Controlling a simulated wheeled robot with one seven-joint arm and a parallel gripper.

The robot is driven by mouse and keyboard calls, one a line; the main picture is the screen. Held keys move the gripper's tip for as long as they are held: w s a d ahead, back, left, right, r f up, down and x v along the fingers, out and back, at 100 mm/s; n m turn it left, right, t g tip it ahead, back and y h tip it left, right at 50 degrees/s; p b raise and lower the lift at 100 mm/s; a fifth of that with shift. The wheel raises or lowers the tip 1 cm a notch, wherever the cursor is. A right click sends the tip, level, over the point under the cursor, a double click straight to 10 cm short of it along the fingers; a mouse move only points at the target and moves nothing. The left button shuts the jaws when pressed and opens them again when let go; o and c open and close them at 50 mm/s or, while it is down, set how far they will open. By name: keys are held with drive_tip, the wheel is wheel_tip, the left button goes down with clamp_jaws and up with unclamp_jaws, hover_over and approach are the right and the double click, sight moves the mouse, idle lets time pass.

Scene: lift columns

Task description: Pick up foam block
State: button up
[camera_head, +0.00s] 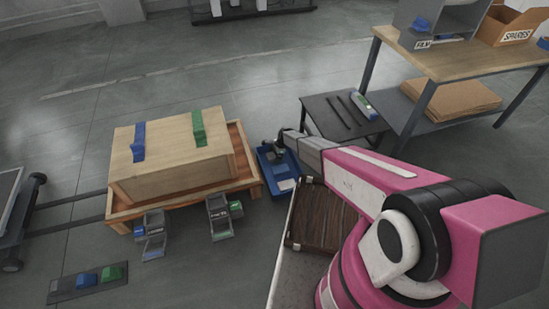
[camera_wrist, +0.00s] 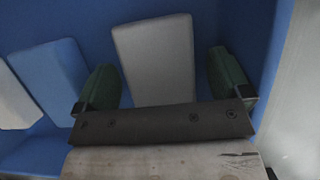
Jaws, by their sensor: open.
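My gripper (camera_wrist: 165,80) is open, with one dark green finger on each side of a pale grey block (camera_wrist: 155,58), likely the foam block. Gaps show between the block and both fingers; the block's near end is hidden behind my gripper's dark bar. The block lies in a blue bin (camera_wrist: 95,18). A blue block (camera_wrist: 48,80) and a whitish block (camera_wrist: 14,98) lie to its left in the bin. In the head view, my gripper (camera_head: 281,152) is over the blue bin (camera_head: 265,172), and its fingers are too small to make out.
A large wooden crate (camera_head: 165,160) on a pallet stands left of the bin. A low dark table (camera_head: 335,115) is behind it to the right, before a wooden workbench (camera_head: 460,60). The bin wall is close to my right finger. Open floor lies behind the crate.

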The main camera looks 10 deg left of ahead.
drive_tip(key=shift+f, duration=0.1)
drive_tip(key=c, duration=1)
